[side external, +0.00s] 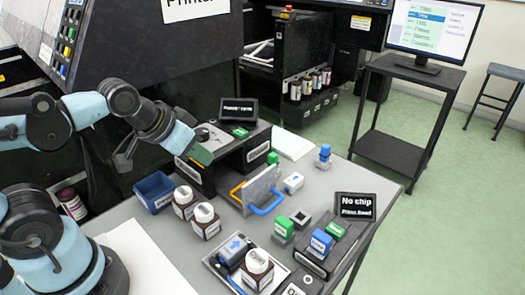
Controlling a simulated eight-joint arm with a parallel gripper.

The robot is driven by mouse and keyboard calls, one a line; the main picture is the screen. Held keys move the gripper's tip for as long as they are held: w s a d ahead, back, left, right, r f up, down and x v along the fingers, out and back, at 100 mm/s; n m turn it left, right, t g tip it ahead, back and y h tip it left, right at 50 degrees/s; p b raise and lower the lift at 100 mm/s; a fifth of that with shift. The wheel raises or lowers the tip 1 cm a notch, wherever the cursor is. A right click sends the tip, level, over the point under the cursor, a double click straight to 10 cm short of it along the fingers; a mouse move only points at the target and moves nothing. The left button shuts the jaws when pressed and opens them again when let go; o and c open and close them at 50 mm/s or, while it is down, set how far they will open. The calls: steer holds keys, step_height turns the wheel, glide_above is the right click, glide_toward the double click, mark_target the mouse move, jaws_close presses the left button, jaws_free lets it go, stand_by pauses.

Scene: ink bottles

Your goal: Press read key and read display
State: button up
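A small black display (355,206) at the front right reads "No chip" with a smaller line that looks like "Press Read". It stands on a black reader box (312,262). A green key (336,230) is on the box just left of the display. A blue block with a white label (321,242) sits on the box beside the key. My gripper (196,150) is far to the left, by the larger black device, well apart from this key. Its fingers are small and partly hidden, so their opening is unclear.
The larger black device (245,152) has its own display (238,111) and green key (241,132). Several brown bottles with white caps (205,222) stand on the grey table. A blue bin (154,191), a blue-handled plate (262,190) and a tray (225,268) are nearby.

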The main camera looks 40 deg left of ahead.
jaws_close()
stand_by(0.5)
steer(key=shift+w, duration=0.1)
stand_by(0.5)
steer(key=g+h, duration=0.1)
steer(key=h, duration=0.6)
glide_above(330, 228)
steer(key=shift+d+r+m, duration=0.1)
steer(key=shift+r+m, duration=0.2)
steer(key=shift+r, duration=0.1)
steer(key=shift+f, duration=0.15)
steer(key=shift+f, duration=4.3)
